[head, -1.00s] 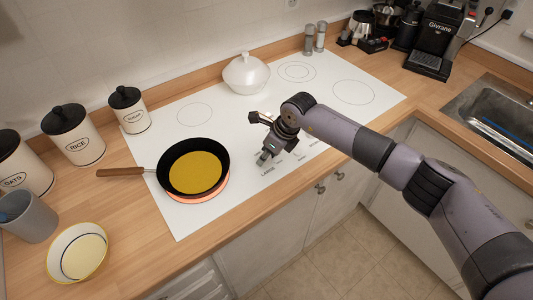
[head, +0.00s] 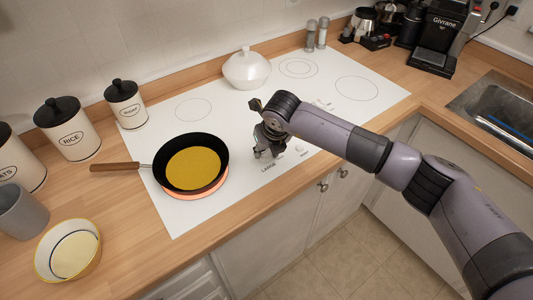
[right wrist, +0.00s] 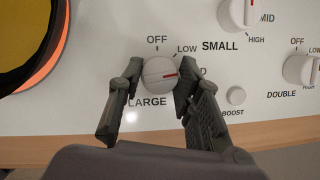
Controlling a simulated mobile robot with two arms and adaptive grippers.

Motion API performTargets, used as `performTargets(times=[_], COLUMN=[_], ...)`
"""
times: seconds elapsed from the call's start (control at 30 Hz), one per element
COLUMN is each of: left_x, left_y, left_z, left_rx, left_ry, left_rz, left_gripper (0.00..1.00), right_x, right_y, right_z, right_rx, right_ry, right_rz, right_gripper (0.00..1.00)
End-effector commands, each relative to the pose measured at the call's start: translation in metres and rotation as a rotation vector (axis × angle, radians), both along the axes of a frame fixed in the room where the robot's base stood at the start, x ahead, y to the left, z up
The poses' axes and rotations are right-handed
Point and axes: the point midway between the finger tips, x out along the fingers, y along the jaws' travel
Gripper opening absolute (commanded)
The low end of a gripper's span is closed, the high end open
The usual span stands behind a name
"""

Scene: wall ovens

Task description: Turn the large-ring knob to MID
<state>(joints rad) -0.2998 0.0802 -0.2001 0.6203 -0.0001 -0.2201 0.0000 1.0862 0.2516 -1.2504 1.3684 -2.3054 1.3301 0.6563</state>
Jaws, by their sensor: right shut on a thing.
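The large-ring knob (right wrist: 160,73) is round and white, above the word LARGE in the right wrist view. Its red mark points right, at about the partly hidden label ending in D, past LOW. My right gripper (right wrist: 157,88) has one finger on each side of the knob and is shut on it. In the head view my right gripper (head: 266,150) is down at the front of the white cooktop (head: 225,115) and hides this knob. The HIGH label of this knob is hidden behind the right finger. My left gripper is not in view.
A black pan (head: 217,143) with yellow contents sits on the glowing front-left ring, left of my gripper. The SMALL knob (right wrist: 236,14), DOUBLE knob (right wrist: 300,69) and BOOST button (right wrist: 236,95) are to the right. A white lidded pot (head: 246,72) stands behind.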

Motion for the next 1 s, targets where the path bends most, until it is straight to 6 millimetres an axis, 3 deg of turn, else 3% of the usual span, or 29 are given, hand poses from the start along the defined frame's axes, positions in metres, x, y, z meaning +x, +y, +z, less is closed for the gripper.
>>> performTargets(times=[0.3,0.83,0.87,1.0], left_x=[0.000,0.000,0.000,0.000], left_y=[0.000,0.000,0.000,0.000], left_z=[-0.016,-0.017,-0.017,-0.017], left_rx=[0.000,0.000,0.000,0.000], left_ry=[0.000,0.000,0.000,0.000], left_rz=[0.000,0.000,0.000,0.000], left_gripper=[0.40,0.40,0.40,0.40], right_x=[0.000,0.000,0.000,0.000], right_y=[0.001,0.001,0.001,0.000], right_z=[0.000,0.001,0.001,0.001], right_rx=[0.000,0.000,0.000,0.001], right_ry=[-0.001,0.000,0.000,0.000], right_rz=[-0.126,-0.152,-0.152,-0.150], right_gripper=[0.04,0.04,0.33,0.42])
